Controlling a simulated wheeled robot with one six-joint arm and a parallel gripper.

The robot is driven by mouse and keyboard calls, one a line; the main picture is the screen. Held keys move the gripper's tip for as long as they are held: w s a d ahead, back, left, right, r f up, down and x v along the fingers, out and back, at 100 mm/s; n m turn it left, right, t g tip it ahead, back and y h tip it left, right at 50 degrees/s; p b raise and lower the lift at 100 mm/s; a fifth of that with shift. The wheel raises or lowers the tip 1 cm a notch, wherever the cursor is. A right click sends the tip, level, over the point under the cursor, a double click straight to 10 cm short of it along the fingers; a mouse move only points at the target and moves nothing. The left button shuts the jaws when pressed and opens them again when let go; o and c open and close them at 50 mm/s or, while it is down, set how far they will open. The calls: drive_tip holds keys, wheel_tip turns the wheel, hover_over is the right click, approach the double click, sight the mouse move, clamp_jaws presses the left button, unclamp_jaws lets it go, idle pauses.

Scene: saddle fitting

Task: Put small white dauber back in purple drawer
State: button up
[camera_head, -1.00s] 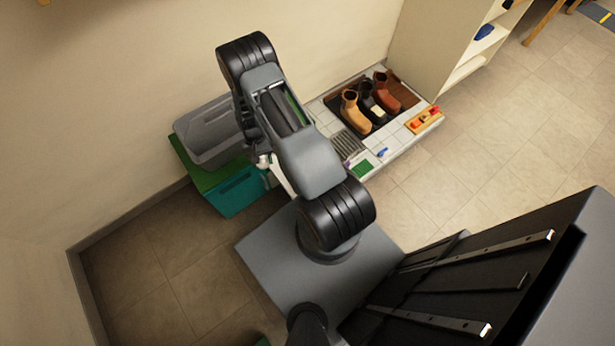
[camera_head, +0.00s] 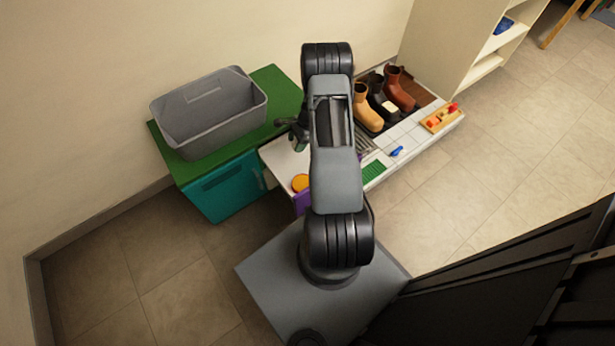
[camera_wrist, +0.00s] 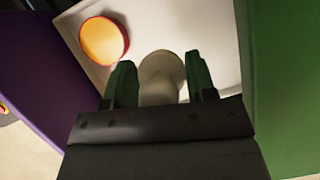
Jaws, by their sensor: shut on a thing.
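The small white dauber (camera_wrist: 160,72) is between the green fingers of my gripper (camera_wrist: 160,85) in the wrist view, and my gripper is shut on it. The purple drawer (camera_wrist: 42,70) is open, with its purple front at the left and its pale inside behind the dauber. I cannot tell whether the dauber touches the drawer floor. In the head view my gripper (camera_head: 298,132) is partly hidden by my arm, over the back of the drawer's pale inside. The purple front (camera_head: 301,203) shows beside my arm. The dauber cannot be made out there.
A round orange tin (camera_head: 300,183) lies in the drawer, also in the wrist view (camera_wrist: 103,41). A teal cabinet (camera_head: 225,188) with a green top carries a grey bin (camera_head: 215,120) left of the drawer. Boots (camera_head: 400,90) and a wooden tray (camera_head: 440,118) stand at right.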

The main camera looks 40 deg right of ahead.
drive_tip(key=f, duration=0.2)
drive_tip(key=f+b, duration=0.2)
drive_tip(key=f, duration=0.1)
drive_tip(key=shift+d+f, duration=0.3)
drive_tip(key=shift+d, duration=0.05)
drive_tip(key=shift+f+b, duration=1)
drive_tip(key=shift+f, duration=1.4)
drive_tip(key=shift+f, duration=0.15)
drive_tip(key=shift+f, duration=0.15)
drive_tip(key=o, duration=1)
